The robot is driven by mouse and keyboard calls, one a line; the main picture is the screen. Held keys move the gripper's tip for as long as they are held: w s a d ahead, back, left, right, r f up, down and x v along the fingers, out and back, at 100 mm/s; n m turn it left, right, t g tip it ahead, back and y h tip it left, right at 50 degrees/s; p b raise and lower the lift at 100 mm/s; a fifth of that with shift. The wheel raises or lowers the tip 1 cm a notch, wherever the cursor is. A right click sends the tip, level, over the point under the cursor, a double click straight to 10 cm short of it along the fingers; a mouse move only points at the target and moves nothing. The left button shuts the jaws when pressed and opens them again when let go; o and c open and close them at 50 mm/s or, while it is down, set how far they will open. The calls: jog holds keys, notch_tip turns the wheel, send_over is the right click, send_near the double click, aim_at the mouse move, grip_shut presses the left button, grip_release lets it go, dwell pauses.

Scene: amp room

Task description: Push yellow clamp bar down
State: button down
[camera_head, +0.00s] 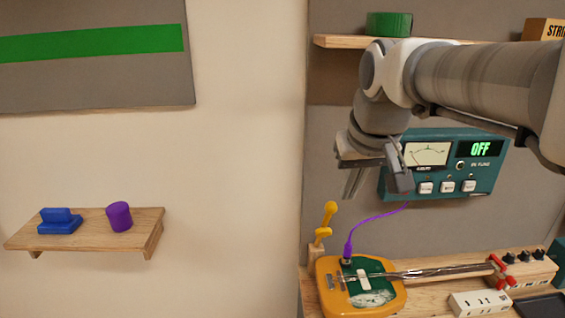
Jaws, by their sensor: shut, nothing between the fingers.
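A yellow bar with a round knob, which looks like the clamp bar (324,224), stands raised at the back left corner of the workbench. It leans slightly and its knob is at the top. My gripper (354,184) is above and a little right of the knob in the picture, pointing down. It is shut and empty, and it appears apart from the bar. In front of the bar lies an orange guitar-shaped body (331,299) with a green top plate and a long neck to the right. The bar's lower end is partly hidden.
A purple cable (376,215) runs from the guitar body toward a teal amp panel (466,136) reading OFF, behind my arm. A white box (480,304) and a wooden box with black knobs (524,266) stand at right. A left wall shelf (88,239) holds blue and purple pieces.

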jog(key=w+r+p, duration=0.1)
jog(key=w+r, duration=0.1)
jog(key=w, duration=1)
jog(key=shift+w+a+r+n, duration=0.3)
jog(key=shift+w+r, duration=0.05)
jog(key=shift+r, duration=0.05)
jog(key=shift+f, duration=0.1)
jog(key=f, duration=0.3)
jog(key=w+f, duration=0.1)
jog(key=f, duration=0.3)
jog(key=w+f, duration=0.1)
jog(key=f, duration=0.2)
jog(key=shift+d+f, duration=0.2)
jog(key=shift+d, duration=0.05)
jog(key=shift+s+d+f, duration=0.1)
jog(key=shift+s+f, duration=0.4)
jog(key=shift+s, duration=0.1)
jog(key=shift+f, duration=0.15)
